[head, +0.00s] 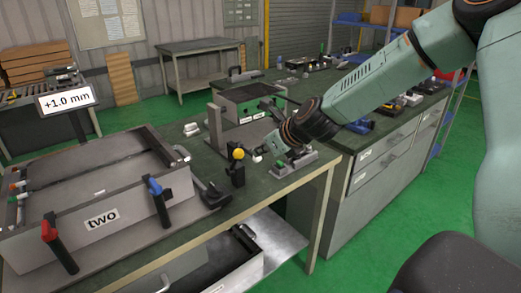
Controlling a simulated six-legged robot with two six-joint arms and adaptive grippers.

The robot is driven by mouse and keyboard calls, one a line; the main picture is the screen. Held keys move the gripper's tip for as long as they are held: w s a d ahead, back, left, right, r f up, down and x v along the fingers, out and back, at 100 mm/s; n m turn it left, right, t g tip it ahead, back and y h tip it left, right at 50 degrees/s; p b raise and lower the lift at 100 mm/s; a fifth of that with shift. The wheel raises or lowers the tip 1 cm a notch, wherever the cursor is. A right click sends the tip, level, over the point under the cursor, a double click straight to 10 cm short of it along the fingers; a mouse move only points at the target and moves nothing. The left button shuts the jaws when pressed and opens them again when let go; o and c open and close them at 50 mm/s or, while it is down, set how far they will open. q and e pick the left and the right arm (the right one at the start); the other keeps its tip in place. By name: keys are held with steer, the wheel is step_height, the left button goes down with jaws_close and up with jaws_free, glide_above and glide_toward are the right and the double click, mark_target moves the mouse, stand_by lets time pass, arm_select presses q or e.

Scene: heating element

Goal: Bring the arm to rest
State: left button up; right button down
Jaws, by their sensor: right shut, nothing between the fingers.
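My right arm (370,85) comes in from the upper right and reaches down to the workbench. My right gripper (260,155) is at its end, low over the bench top, shut with nothing visible in it. It is just right of a black post with a yellow ball (238,155) and beside a small light-grey fixture (293,165). Whether it touches the fixture cannot be told. My left gripper is not in view.
A large grey box marked "two" (102,218) with red and blue clamps fills the left of the bench. A grey box (250,103) stands behind the gripper. A drawer cabinet (385,165) stands right. Green floor (365,255) is clear.

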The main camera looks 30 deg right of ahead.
steer(key=s+a+f+n+g+b, duration=0.1)
steer(key=s+a+f+n+b, duration=0.15)
steer(key=s+f+n, duration=0.4)
steer(key=s+a+f+n+g+h+b, duration=0.1)
steer(key=s+a+f+n, duration=0.25)
steer(key=f+n, duration=0.55)
steer(key=s+a+f+n+g+b, duration=0.1)
steer(key=s+a+f+n+b, duration=0.2)
steer(key=f+n, duration=0.5)
steer(key=s+a+f+n+g+b, duration=0.1)
steer(key=s+f+n+g, duration=0.1)
steer(key=s+f, duration=0.3)
steer(key=s+a+f+n+g+b, duration=0.2)
steer(key=s+f, duration=0.3)
steer(key=s, duration=0.7)
steer(key=s+a+f+n+g+b, duration=0.2)
steer(key=s+f+n, duration=0.2)
steer(key=s, duration=0.5)
steer(key=shift+f+n+g+h, duration=0.3)
steer(key=shift+f+n, duration=0.05)
steer(key=shift+f, duration=0.25)
